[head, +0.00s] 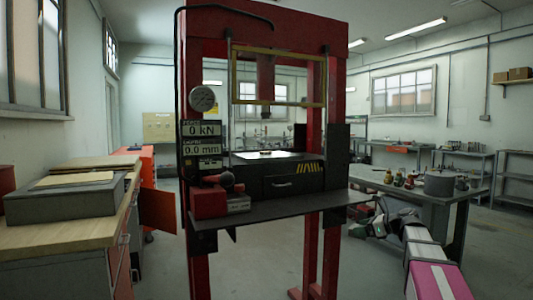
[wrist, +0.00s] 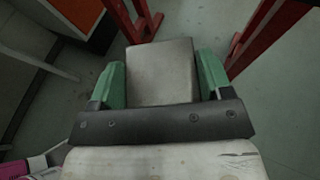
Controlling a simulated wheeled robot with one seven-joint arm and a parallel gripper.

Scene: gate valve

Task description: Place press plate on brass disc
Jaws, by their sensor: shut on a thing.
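My gripper (head: 370,228) is at the right of the press in the head view, below the level of its bed. In the wrist view its two green fingers (wrist: 161,70) are shut on a flat grey block, the press plate (wrist: 160,60), which lies between them and stretches out ahead over the floor. A small item, perhaps the brass disc (head: 266,152), lies on the bright bed of the press; it is too small to make out clearly. The plate and disc are apart.
The red press (head: 198,250) has a brass-coloured guard frame (head: 278,103) raised above the bed. A dark shelf (head: 290,207) juts out in front, with a red hand pump (head: 208,202) on it. A workbench (head: 460,195) stands right, a wooden counter (head: 60,240) left.

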